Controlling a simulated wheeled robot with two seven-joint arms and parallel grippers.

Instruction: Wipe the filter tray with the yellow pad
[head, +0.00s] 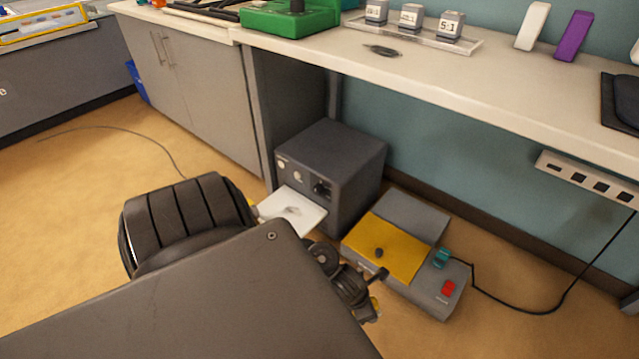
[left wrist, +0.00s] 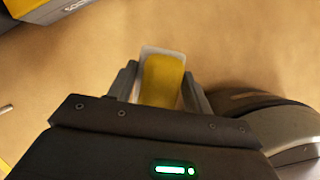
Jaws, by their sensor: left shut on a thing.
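The filter tray (head: 292,211) is a white plate sticking out of the front of a dark grey box (head: 345,165) on the floor in the head view. A grey smudge lies on its top. In the left wrist view my left gripper (left wrist: 159,72) is shut on the yellow pad (left wrist: 164,82), which has a pale rim or backing, with tan floor behind it. In the head view dark parts of mine cover the lower middle, and I cannot make out the gripper or pad clearly there.
A grey device with a yellow panel (head: 387,246) and red and teal switches stands right of the box. Its black cable runs to a power strip (head: 590,180). A white bench (head: 480,85) overhangs behind. Another thin cable lies on the open floor (head: 80,180) at left.

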